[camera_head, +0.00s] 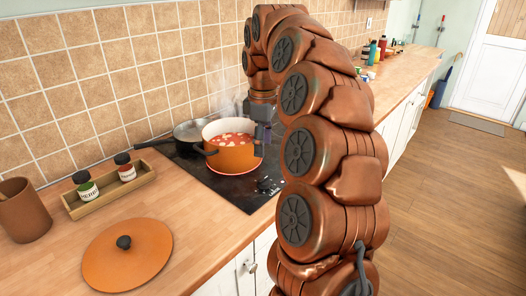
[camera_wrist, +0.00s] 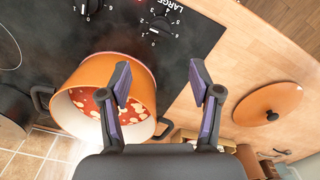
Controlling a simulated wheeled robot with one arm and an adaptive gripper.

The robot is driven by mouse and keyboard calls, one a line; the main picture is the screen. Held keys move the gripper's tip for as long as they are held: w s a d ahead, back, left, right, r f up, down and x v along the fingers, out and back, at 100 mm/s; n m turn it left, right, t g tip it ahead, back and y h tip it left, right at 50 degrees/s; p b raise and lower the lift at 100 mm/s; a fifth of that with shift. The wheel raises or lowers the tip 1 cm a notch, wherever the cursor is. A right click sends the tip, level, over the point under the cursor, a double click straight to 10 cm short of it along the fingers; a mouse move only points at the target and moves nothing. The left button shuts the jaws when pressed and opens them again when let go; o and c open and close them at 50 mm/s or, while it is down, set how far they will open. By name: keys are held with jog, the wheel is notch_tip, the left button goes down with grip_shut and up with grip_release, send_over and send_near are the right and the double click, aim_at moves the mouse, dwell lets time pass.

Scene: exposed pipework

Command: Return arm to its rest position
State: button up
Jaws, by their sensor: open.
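My gripper (camera_wrist: 160,95) is open and empty in the wrist view, its two purple-padded fingers spread apart. The left finger overlaps the orange pot (camera_wrist: 85,72) in that view. In the head view my arm rises in the foreground and bends over, with my gripper (camera_head: 261,138) pointing down at the right side of the orange pot (camera_head: 233,158). I cannot tell whether it touches the pot. The pot holds red soup with pale pieces.
The pot stands on a black cooktop (camera_head: 240,191) beside a grey pan (camera_head: 190,131). An orange lid (camera_head: 128,262) lies on the wooden counter. A tray (camera_head: 108,191) holds two spice jars, near a brown utensil pot (camera_head: 24,212). Bottles stand farther back. The floor at right is clear.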

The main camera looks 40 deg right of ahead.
jog(key=shift+r, duration=0.3)
jog(key=shift+a, duration=0.1)
dwell(0.3)
